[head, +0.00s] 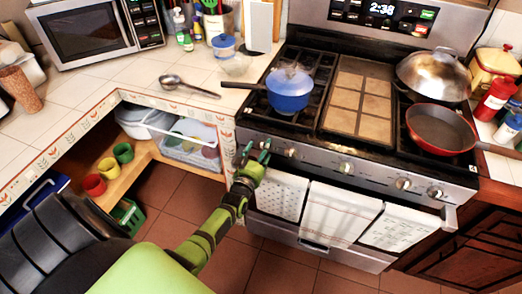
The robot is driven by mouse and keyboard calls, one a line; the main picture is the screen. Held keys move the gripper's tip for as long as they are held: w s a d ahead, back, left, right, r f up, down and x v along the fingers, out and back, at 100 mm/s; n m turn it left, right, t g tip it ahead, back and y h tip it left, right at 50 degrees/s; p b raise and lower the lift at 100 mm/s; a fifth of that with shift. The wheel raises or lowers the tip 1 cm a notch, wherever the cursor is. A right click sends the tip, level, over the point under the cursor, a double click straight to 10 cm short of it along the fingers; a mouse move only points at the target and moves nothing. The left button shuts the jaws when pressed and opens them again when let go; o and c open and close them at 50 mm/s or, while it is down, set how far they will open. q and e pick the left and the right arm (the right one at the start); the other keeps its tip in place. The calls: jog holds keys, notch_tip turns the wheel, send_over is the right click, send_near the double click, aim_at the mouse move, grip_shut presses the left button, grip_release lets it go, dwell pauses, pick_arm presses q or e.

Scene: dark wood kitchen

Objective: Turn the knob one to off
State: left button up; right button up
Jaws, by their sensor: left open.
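The stove's front panel (315,155) carries a row of silver knobs. A knob (291,152) shows just right of my left gripper; others are a middle knob (345,168), one further right (402,184) and the far-right knob (435,192). No label shows which is knob one, and the knob markings are too small to read. My left gripper (257,150), with dark green fingers, is open at the left end of the panel. It hides part of the panel there; contact with a knob cannot be told. My right gripper is not in view.
A blue pot (288,92) sits on the left burners, its handle reaching left over the counter. A red pan (440,130) and a domed steel lid (433,75) are on the right. Towels (340,213) hang on the oven handle below the knobs. A ladle (188,86) lies on the counter.

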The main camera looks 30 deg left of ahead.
pick_arm(q)
jog(key=v, duration=1.2)
jog(key=shift+d, duration=0.1)
jog(key=s+d+f+m+g+h, duration=0.1)
jog(key=s+d+f+g, duration=0.25)
jog(key=f, duration=0.45)
jog(key=s+d+f+m+g+h, duration=0.1)
jog(key=s+d+f+g+h, duration=0.1)
jog(key=s+f, duration=0.45)
jog(key=s+d+f+m+g+h, duration=0.1)
jog(key=s+d+f+g, duration=0.15)
jog(key=f, duration=0.65)
jog(key=s+d+f+m+g, duration=0.1)
jog(key=s+f+g, duration=0.3)
jog(key=s, duration=0.8)
jog(key=s+d+f+m+g, duration=0.1)
jog(key=s+f+g, duration=0.3)
jog(key=s+f, duration=0.4)
jog(key=s, duration=0.4)
jog(key=shift+s+g, duration=0.3)
jog(key=shift+s, duration=0.1)
